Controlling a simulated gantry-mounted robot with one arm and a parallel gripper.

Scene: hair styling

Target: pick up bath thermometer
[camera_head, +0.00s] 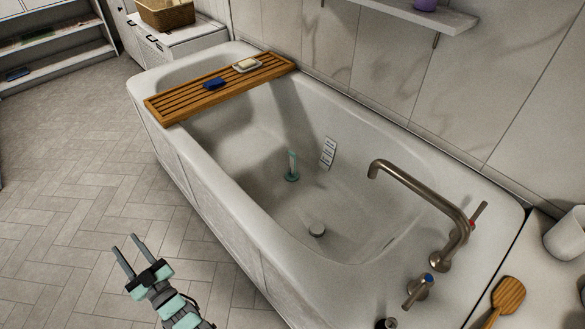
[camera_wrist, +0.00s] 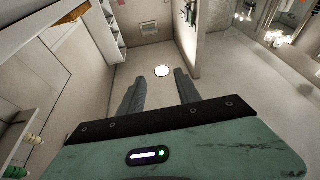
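The bath thermometer appears to be the small upright teal and clear object (camera_head: 292,166) in the tub, on a round teal base. It stands on the inside of the white bathtub (camera_head: 215,188), near the middle. My gripper (camera_head: 123,249) is outside the tub, over the floor at the lower left of the head view, well apart from the thermometer. Its two fingers are spread with nothing between them. In the wrist view my gripper (camera_wrist: 160,92) is also open and empty, and the thermometer is not in that view.
A wooden bath tray (camera_head: 180,102) spans the tub's far end, holding a blue item (camera_head: 213,84) and a soap dish (camera_head: 247,65). A tall faucet (camera_head: 420,192) arches over the near right end. A white card (camera_head: 328,152) is on the tub's inner wall. The tub's left rim lies between my gripper and the thermometer.

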